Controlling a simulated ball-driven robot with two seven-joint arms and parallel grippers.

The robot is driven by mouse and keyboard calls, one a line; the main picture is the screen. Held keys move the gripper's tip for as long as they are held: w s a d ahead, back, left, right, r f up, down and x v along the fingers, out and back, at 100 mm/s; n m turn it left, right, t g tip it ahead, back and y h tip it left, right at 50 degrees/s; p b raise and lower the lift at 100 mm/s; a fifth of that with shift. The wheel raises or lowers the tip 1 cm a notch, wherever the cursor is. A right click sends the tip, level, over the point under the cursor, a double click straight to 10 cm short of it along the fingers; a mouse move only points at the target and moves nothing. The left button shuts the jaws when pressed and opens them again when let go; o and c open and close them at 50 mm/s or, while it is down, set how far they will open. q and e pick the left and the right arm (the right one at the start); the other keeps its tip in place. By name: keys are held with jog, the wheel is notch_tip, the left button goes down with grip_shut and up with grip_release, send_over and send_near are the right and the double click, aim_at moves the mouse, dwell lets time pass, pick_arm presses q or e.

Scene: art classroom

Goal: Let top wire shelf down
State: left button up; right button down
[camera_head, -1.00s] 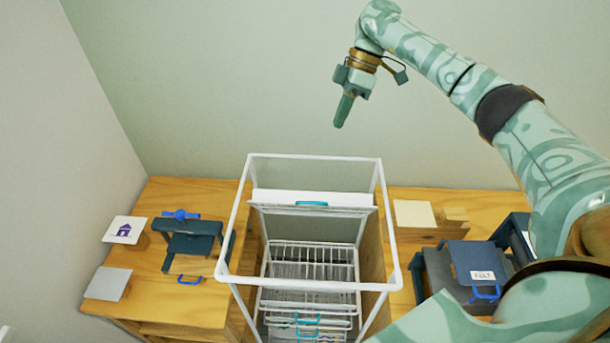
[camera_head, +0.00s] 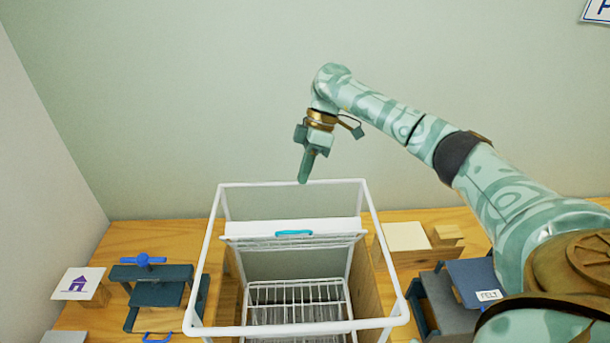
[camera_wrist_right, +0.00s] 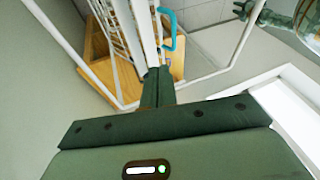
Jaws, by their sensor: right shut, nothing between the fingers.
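The top wire shelf (camera_head: 262,242) is tilted up at the back of the white frame rack (camera_head: 210,255), its white front edge raised. It has a teal handle (camera_head: 294,233). A lower wire shelf (camera_head: 300,293) lies flat below it. My right gripper (camera_head: 304,181) is shut and empty, pointing down, in line with the rack's back top rail in the head view. In the right wrist view my shut fingers (camera_wrist_right: 158,86) point toward the white shelf edge (camera_wrist_right: 143,35) and the teal handle (camera_wrist_right: 173,38). Contact cannot be told. My left gripper is not in view.
The rack's white top rails surround the shelf. A blue-handled press (camera_head: 150,275) and a house-picture card (camera_head: 80,283) are on the left. A box with a labelled lid (camera_head: 470,275) and wooden blocks (camera_head: 445,235) are on the right. The wall stands behind.

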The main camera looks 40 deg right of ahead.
send_near(294, 236)
jog(key=shift+a+f, duration=1)
jog(key=shift+a, duration=0.25)
jog(key=shift+s+a+f, duration=0.15)
jog(key=shift+s+f, duration=0.1)
jog(key=shift+s, duration=0.05)
jog(key=shift+f, duration=0.1)
jog(key=shift+a, duration=0.1)
